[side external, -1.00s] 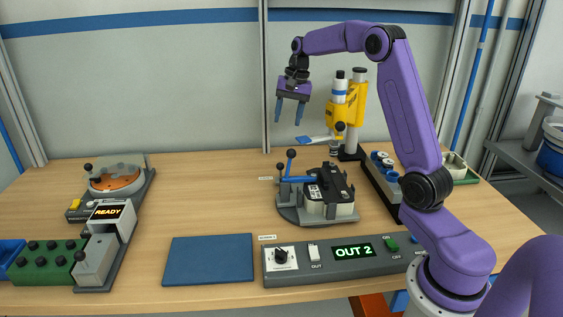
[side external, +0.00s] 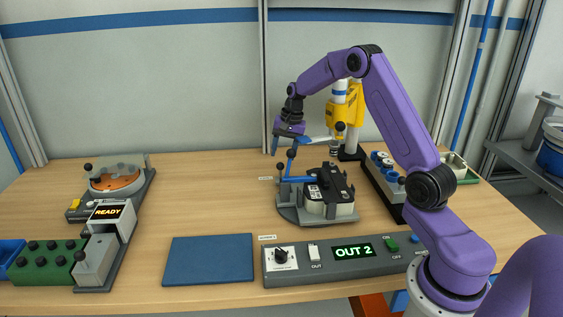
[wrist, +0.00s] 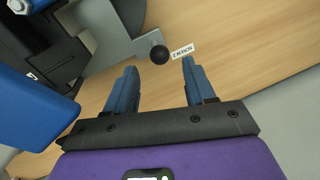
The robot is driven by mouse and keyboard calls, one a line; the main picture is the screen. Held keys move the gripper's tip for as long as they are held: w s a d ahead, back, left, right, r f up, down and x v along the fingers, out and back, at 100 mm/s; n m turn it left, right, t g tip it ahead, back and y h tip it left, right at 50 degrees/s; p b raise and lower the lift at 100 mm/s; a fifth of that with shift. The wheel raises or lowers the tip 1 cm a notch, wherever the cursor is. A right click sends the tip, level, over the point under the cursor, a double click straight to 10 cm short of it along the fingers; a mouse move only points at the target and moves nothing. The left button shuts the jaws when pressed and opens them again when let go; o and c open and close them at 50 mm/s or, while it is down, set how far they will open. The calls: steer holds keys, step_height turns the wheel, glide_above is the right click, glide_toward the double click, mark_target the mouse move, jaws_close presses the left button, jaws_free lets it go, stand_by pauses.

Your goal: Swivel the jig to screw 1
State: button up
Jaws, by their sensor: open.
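My gripper (side external: 281,150) is open and empty, pointing down just above this left side. In the wrist view, a black knob (wrist: 160,55) appears between the lines of my open fingers (wrist: 160,66), near their tips, by a small white label (wrist: 182,50). Contact cannot be told.
The control box (side external: 340,266) in front reads OUT 2. A blue mat (side external: 208,260) lies left of it. The table left of the jig is clear.

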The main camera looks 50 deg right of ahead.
steer(key=shift+w+a+f, duration=0.15)
steer(key=shift+w+f, duration=0.05)
steer(key=shift+f, duration=0.85)
steer(key=shift+w+a+f, duration=0.1)
steer(key=shift+w+f, duration=0.05)
steer(key=shift+f, duration=0.9)
jaws_close()
